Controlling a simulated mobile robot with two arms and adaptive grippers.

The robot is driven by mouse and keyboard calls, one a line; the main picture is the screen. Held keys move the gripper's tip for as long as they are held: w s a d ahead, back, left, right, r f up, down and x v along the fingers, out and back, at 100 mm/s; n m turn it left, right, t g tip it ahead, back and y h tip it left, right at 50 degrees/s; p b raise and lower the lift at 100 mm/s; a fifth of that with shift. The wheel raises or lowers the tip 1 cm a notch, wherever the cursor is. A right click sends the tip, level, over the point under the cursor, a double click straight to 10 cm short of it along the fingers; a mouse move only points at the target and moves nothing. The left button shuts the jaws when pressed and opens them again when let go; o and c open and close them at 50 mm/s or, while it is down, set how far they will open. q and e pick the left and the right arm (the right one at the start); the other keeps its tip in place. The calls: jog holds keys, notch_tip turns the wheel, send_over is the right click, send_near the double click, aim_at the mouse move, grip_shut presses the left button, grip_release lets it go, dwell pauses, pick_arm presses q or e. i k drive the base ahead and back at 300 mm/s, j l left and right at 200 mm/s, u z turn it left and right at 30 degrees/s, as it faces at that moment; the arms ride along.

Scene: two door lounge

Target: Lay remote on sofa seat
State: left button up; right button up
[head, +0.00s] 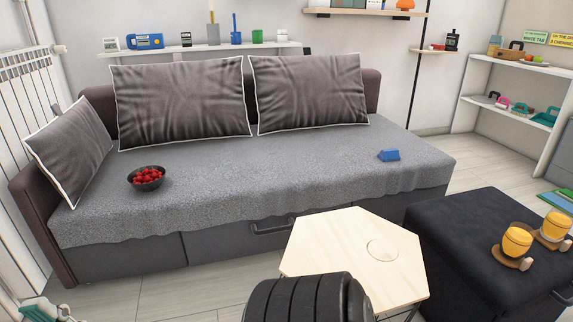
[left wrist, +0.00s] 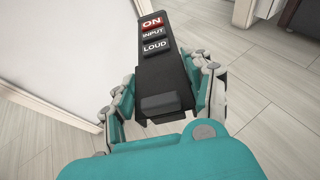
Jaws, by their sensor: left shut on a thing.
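In the left wrist view the black remote (left wrist: 158,68) with a red ON button and grey INPUT and LOUD buttons is held between the fingers of my left gripper (left wrist: 163,98). The gripper is shut on it, above the floor. In the head view only a part of my left gripper (head: 42,312) shows at the bottom left corner, and the remote is not visible there. The grey sofa seat (head: 260,175) spans the middle of the head view, well beyond the gripper. My right gripper is not in view.
On the seat are a bowl of red fruit (head: 146,178) and a blue block (head: 389,155); the middle between them is bare. A hexagonal wooden table (head: 340,245) and a dark ottoman (head: 455,235) with yellow mugs stand in front. A white radiator (head: 25,110) stands left.

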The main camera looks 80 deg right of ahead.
aim_at(349, 163)
jog(key=i+l+z, duration=0.1)
jog(key=i+z, duration=0.5)
jog(key=z, duration=0.2)
jog(key=i+z, duration=0.4)
jog(key=i+j+z, duration=0.2)
jog(key=z, duration=0.2)
jog(key=i+z, duration=0.15)
jog(key=z, duration=0.3)
jog(key=i+z, duration=0.15)
jog(key=z, duration=0.3)
jog(key=i+j+z, duration=0.1)
jog(key=z, duration=0.35)
jog(key=i+j+z, duration=0.15)
jog(key=z, duration=0.3)
jog(key=i+z, duration=0.2)
jog(key=z, duration=0.25)
jog(key=i+j+z, duration=0.2)
jog(key=z, duration=0.2)
jog(key=i+j+z, duration=0.15)
jog(key=z, duration=0.3)
jog(key=i+j+z, duration=0.15)
jog(key=j+z, duration=0.3)
jog(key=i+j+z, duration=0.2)
jog(key=k+l, duration=0.05)
jog(key=k, duration=0.05)
